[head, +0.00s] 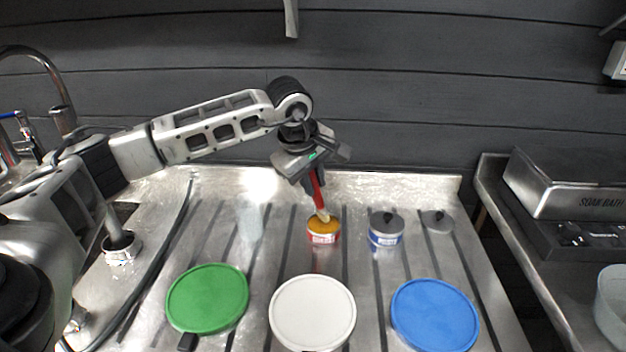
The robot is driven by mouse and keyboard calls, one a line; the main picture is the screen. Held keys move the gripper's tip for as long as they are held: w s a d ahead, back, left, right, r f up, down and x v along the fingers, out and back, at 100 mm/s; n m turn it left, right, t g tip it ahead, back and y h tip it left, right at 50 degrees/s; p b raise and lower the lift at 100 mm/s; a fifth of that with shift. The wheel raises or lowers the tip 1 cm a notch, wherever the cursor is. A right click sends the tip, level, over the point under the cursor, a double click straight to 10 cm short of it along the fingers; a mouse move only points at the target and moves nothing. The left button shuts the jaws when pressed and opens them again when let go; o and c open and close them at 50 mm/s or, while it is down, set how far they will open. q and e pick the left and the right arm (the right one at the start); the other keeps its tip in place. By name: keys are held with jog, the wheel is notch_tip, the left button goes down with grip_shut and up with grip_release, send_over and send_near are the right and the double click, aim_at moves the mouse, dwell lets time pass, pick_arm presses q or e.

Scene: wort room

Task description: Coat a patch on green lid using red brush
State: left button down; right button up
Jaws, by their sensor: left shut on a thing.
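The green lid (207,299) lies flat at the front left of the steel counter. My left gripper (315,182) is shut on the red brush (318,191), which points down. The brush's pale bristle end is at the mouth of a small red-and-white pot (323,237) with yellow-orange contents. I cannot tell how deep the bristles sit in it. The lid is in front and to the left of the gripper. My right gripper is not in view.
A white lid (312,313) and a blue lid (435,315) lie beside the green one. A blue-labelled pot (386,232) and a small grey lid (437,221) stand right of the red-and-white pot. A grey box (570,185) is on the right counter.

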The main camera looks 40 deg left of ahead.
pick_arm(q)
jog(key=shift+f+b, duration=0.55)
jog(key=shift+f, duration=0.1)
dwell(1.4)
jog(key=shift+r+p, duration=1.75)
jog(key=shift+r, duration=1.85)
